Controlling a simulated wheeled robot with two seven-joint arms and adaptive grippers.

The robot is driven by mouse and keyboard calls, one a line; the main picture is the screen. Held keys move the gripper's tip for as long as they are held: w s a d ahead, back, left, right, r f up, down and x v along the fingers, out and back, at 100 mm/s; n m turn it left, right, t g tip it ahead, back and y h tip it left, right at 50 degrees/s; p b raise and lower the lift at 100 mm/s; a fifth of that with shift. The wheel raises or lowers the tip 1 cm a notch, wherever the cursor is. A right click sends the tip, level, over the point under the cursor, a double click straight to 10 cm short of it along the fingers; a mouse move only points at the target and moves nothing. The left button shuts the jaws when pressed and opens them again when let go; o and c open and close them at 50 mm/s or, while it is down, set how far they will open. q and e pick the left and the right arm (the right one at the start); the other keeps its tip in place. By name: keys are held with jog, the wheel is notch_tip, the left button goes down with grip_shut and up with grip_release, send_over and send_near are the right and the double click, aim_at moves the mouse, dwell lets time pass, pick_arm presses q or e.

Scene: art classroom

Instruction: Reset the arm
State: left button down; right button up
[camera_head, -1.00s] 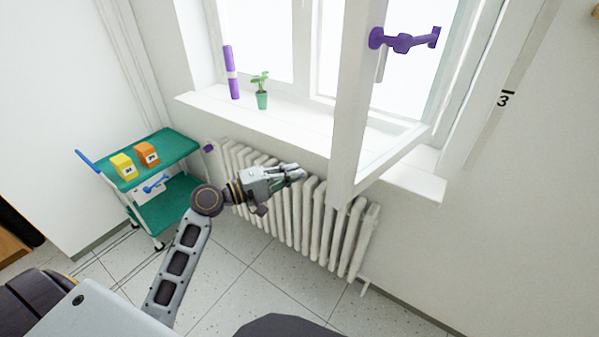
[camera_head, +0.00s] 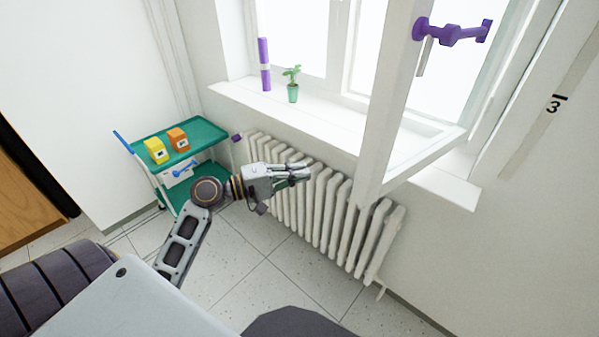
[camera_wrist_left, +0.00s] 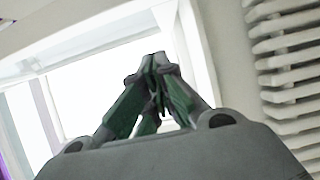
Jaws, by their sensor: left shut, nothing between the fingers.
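My left gripper (camera_head: 306,172) is shut and empty. It is raised in front of the radiator (camera_head: 330,215), below the window sill, with its fingers pointing right. In the left wrist view the fingertips (camera_wrist_left: 158,62) meet with nothing between them, against the bright window. My left arm comes up from the lower left and bends at the elbow. My right gripper does not show in either view.
An open window sash (camera_head: 385,110) with a purple handle (camera_head: 452,32) juts out at the right. A purple tube (camera_head: 264,65) and potted plant (camera_head: 292,85) stand on the sill (camera_head: 330,125). A green cart (camera_head: 205,134) carries a yellow box (camera_head: 157,150) and an orange box (camera_head: 178,140).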

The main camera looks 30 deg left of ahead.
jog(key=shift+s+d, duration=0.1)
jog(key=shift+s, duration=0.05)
